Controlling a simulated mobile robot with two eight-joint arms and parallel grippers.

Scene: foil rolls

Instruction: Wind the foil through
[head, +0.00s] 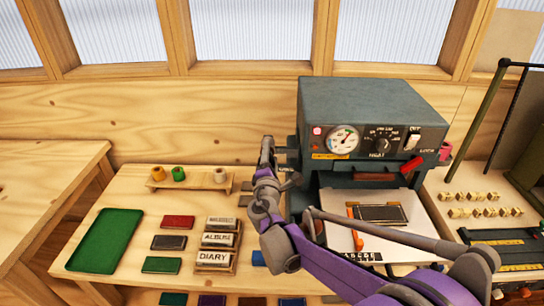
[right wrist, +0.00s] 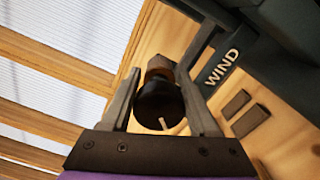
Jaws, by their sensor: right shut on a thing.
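The grey foil machine (head: 372,105) stands at the back, with a dial, a heat knob, a switch and a lit red lamp on its front. My right gripper (head: 276,160) is at the machine's left side. In the right wrist view, its two fingers (right wrist: 160,95) are shut around a dark round winding knob (right wrist: 158,103), beside the side wall marked WIND (right wrist: 222,67). The knob is mostly hidden in the head view. A pinkish-red roll (head: 445,151) shows at the machine's right side. The foil path inside the machine is hidden. My left gripper is not in view.
A wooden rack (head: 190,184) left of the machine holds yellow, green and pale rolls. A green tray (head: 105,240), coloured covers and a block stand with ALBUM and DIARY plates (head: 216,240) lie nearer. A dark plate (head: 380,213) lies on the machine's pale bed.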

